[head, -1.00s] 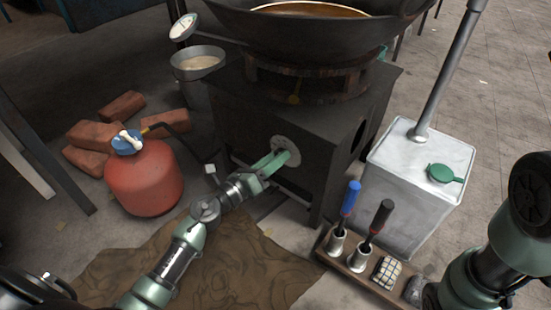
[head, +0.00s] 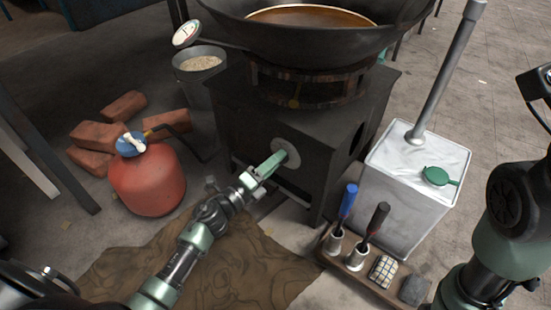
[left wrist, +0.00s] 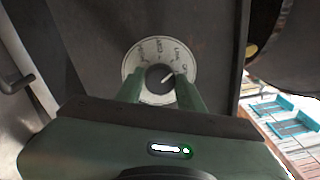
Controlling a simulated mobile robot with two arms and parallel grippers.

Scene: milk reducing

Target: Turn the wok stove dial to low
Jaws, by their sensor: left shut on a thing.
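The wok stove (head: 262,125) is a dark metal box with a pale round dial plate (head: 288,152) on its front. In the left wrist view, the dial plate (left wrist: 133,68) carries printed labels, with Low and Off at upper right. Its dark knob (left wrist: 159,76) has a white mark pointing to the upper right; which label it meets is unclear. My left gripper (head: 277,160) is at the dial. In the left wrist view, its green fingers (left wrist: 159,88) are shut on the knob, one on each side. My right arm is at the right edge; its gripper is out of view.
The wok (head: 310,35) sits on top of the stove. A red gas cylinder (head: 148,183) and bricks stand at left. A white canister (head: 408,185) and a wooden rack (head: 345,262) of tools stand at right, near my arms.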

